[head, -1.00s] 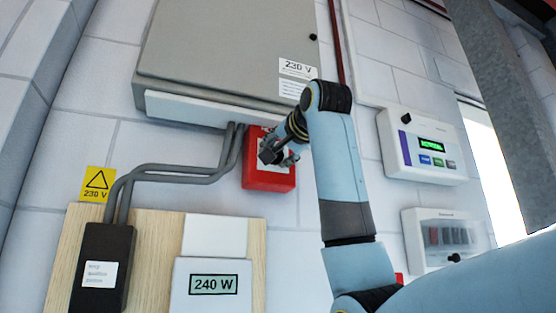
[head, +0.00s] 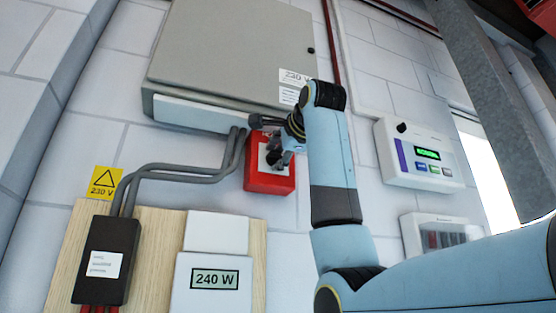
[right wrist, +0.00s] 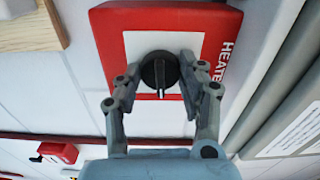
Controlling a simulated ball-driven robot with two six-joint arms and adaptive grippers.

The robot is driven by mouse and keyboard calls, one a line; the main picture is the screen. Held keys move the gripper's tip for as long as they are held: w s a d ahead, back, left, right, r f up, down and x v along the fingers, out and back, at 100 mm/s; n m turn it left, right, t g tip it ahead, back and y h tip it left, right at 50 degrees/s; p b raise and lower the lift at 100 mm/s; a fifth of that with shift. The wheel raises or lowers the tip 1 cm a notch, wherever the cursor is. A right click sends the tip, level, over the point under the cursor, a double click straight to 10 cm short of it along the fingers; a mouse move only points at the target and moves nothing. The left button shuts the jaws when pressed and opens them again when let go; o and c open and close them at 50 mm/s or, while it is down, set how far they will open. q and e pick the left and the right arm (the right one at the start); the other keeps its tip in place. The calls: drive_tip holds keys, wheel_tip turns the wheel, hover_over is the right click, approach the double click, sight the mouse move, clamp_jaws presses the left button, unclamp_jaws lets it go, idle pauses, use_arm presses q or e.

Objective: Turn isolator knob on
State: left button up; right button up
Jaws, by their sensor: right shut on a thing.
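The isolator is a red box (head: 268,180) on the wall below the grey cabinet. It also fills the upper middle of the right wrist view (right wrist: 112,30), with a white plate and part of a label reading "HEATE". Its black round knob (right wrist: 158,70) has a pale pointer line, which points toward the bottom of that view. My right gripper (head: 272,158) is at the front of the box. In the right wrist view its two fingers (right wrist: 160,78) are shut on the knob from both sides. The knob is mostly hidden by the fingers in the head view. My left gripper is not in view.
A grey cabinet (head: 235,55) hangs just above the isolator, with grey conduits (head: 185,172) running down left. A wooden board (head: 155,245) carries a black box and a display (head: 213,279) reading 240 W. A white panel with a green display (head: 418,155) is at the right.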

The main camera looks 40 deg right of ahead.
drive_tip(key=shift+m, duration=0.4)
drive_tip(key=o, duration=1.2)
drive_tip(key=shift+s, duration=0.15)
drive_tip(key=v, duration=1.1)
drive_tip(key=shift+s+a, duration=0.2)
drive_tip(key=shift+s, duration=0.15)
